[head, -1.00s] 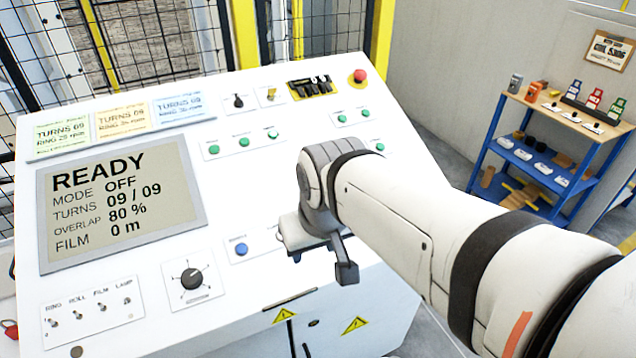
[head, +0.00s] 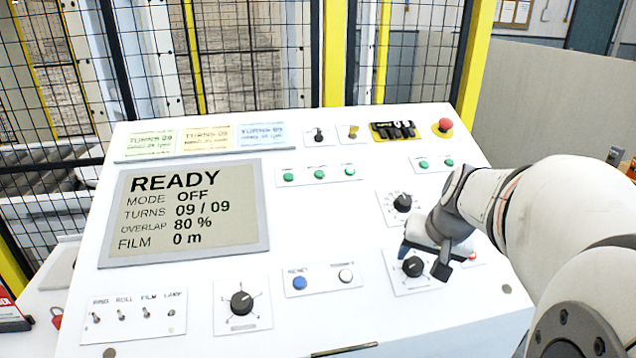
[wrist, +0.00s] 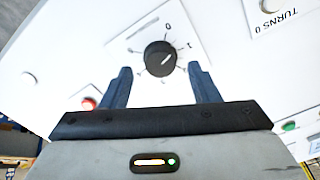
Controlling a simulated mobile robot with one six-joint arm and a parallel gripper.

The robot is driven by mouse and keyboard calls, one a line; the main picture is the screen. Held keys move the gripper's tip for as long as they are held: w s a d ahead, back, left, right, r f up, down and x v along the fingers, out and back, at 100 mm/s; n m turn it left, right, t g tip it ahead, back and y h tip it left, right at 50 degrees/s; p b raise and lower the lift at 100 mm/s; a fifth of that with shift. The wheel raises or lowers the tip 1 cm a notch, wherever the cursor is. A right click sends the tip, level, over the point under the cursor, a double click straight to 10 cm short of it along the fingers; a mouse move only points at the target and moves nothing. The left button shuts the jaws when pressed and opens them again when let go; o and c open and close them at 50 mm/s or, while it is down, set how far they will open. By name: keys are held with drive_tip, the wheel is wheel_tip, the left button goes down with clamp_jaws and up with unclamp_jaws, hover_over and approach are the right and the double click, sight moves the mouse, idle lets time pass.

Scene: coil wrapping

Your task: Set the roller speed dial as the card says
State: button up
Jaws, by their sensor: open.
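Three black dials show in the head view. One is at the lower left of the panel (head: 242,303), one at the upper right (head: 403,203), and one at the lower right (head: 413,266), close by my gripper (head: 426,259). I cannot read their labels. In the wrist view a black dial (wrist: 160,59) with a white pointer line and a numbered scale sits ahead of my open fingers (wrist: 159,72), roughly centred between them. I cannot tell whether they touch it. Green (head: 152,143), orange (head: 208,139) and blue (head: 262,134) cards stand at the panel's top left; their small print is unclear.
The screen (head: 190,212) reads READY, MODE OFF, TURNS 09 / 09, OVERLAP 80 %, FILM 0 m. Toggle switches (head: 134,315), blue (head: 299,283) and white (head: 346,276) buttons, green buttons (head: 319,174) and a red stop button (head: 445,125) are on the panel. A mesh fence stands behind.

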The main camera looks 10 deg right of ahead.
drive_tip(key=shift+x, duration=1.1)
drive_tip(key=shift+c, duration=0.2)
drive_tip(key=c, duration=0.9)
